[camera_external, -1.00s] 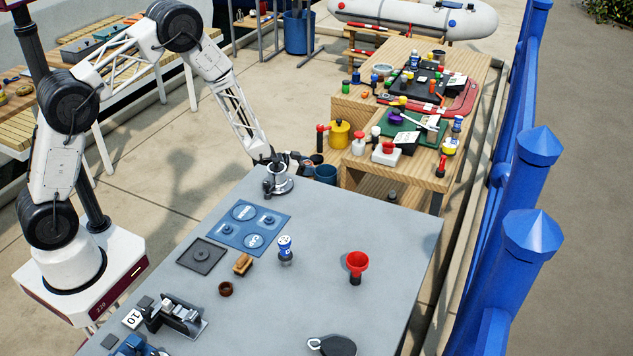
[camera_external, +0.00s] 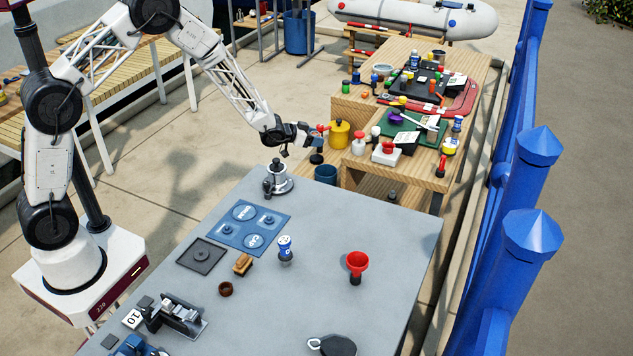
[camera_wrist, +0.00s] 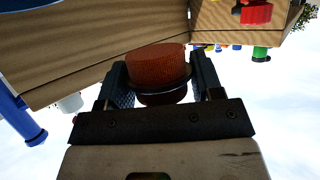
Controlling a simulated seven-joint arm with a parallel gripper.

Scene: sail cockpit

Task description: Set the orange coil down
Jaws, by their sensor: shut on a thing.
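My gripper (camera_external: 303,139) is raised past the far edge of the grey table, close to the left end of the wooden bench. In the wrist view my gripper (camera_wrist: 160,82) is shut on a rust-orange round thing with a dark lower part, which I take to be the orange coil (camera_wrist: 158,64). It sits between both fingers. In the external view I cannot make out the coil at the fingers.
A silver winch (camera_external: 279,180) stands on the grey table (camera_external: 330,210), below and left of my gripper. A blue tub (camera_external: 325,174) and a yellow can (camera_external: 339,134) are close by. The wooden bench (camera_external: 425,173) is crowded with tools.

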